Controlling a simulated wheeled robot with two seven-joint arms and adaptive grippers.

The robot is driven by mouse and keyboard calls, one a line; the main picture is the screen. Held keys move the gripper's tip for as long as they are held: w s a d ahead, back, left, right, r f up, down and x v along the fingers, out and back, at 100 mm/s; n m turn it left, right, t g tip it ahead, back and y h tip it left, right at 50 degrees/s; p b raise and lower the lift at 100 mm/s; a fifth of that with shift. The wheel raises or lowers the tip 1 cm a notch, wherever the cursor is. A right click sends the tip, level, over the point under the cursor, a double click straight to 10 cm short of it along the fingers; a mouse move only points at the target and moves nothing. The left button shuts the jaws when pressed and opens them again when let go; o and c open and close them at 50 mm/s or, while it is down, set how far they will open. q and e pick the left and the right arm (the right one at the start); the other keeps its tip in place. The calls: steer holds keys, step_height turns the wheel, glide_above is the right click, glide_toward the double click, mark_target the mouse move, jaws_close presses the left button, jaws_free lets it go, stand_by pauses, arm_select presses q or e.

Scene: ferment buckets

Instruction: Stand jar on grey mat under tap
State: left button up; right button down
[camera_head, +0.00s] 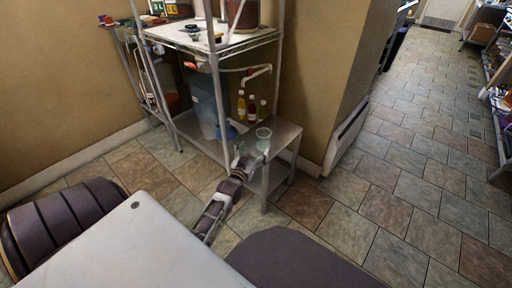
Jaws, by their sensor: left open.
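A small clear, greenish glass jar (263,133) stands upright on the grey metal side table (284,136), near its front left part. My left gripper (254,154) is open and right at the near side of the jar, its fingers low by the jar's lower part. I cannot tell whether they touch it. The tap (257,72) is a pale pipe reaching out from the shelf above the table, behind the jar. I cannot make out a separate grey mat from the grey table top. My right gripper is not in view.
A blue bucket (207,98) stands on the wire rack behind left. The rack's post (219,105) rises left of my gripper. Tiled floor (400,190) is clear to the right.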

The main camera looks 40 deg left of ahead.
arm_select(q)
steer(key=shift+s, duration=0.4)
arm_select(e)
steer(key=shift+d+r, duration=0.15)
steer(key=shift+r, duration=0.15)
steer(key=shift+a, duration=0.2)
arm_select(q)
steer(key=shift+d, duration=0.15)
steer(key=s+d+f+m+g+h, duration=0.1)
steer(key=s+d+f+g+h, duration=0.3)
steer(key=d, duration=0.4)
steer(key=s+d+f+m+g+h, duration=0.2)
steer(key=s+d+f, duration=0.3)
steer(key=d, duration=0.3)
steer(key=s+d+f+m+g+h, duration=0.1)
steer(key=s+d+g, duration=0.2)
steer(key=s+d, duration=0.2)
steer(key=s+d+f+g+h, duration=0.1)
steer(key=s+d+f+g, duration=0.1)
steer(key=s+d, duration=0.4)
steer(key=s+g, duration=0.1)
steer(key=s, duration=0.2)
steer(key=shift+s+d+f+m, duration=0.25)
steer(key=shift+s+m, duration=0.1)
steer(key=shift+m, duration=0.05)
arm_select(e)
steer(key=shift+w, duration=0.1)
